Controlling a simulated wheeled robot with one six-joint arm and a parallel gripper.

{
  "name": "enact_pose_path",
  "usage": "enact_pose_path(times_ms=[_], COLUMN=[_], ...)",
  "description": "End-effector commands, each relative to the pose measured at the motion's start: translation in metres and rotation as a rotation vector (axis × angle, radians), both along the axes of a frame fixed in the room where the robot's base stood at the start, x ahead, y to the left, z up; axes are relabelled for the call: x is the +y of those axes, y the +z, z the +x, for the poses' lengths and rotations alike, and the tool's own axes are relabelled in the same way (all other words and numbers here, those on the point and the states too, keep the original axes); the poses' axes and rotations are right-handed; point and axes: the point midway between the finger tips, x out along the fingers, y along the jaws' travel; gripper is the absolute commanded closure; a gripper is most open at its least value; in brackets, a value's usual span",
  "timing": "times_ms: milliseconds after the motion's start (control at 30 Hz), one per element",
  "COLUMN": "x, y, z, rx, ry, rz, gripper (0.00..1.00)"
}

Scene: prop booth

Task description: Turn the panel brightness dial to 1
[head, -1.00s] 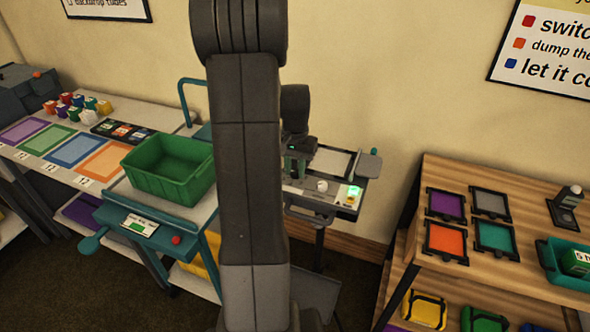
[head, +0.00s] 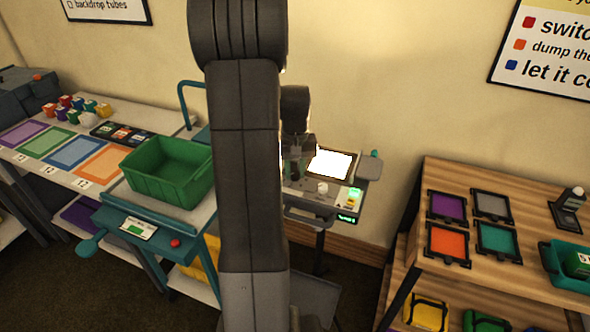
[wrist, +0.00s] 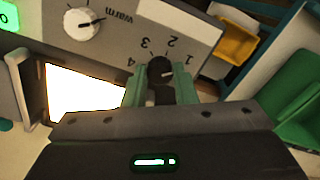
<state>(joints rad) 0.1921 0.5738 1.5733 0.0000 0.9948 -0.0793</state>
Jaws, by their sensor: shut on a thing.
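The brightness dial (wrist: 158,69) is a small black knob with a pale pointer mark, on a light panel face printed with 1, 2, 3 and 4. My gripper (wrist: 162,83) is shut on this knob, with a green finger on each side. The mark seems to lean right, toward the 1 side, but the fingers hide part of the knob. The light panel (head: 330,164) glows bright white; it also shows in the wrist view (wrist: 85,92). In the head view my gripper (head: 296,168) is over the console's left part, and my arm hides the dial.
A green bin (head: 168,170) stands to the left. A wooden shelf (head: 520,185) with coloured framed squares is at the right.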

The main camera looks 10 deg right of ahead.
Motion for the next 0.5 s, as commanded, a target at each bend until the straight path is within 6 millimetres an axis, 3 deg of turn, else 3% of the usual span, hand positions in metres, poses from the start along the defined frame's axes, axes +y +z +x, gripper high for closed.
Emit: enact_pose_path(times_ms=[233,267,333,500], x=[-0.0002,-0.0002,-0.0002,-0.0001], y=[0.0009,0.0009,0.0008,0.0004], z=[0.0008,0.0008,0.0007,0.0004], rx=[-0.003,-0.003,-0.002,-0.001], ry=[0.0,-0.001,-0.001,-0.001], rz=[-0.001,-0.001,-0.001,0.0], gripper=[0.98,0.69,0.55,0.53])
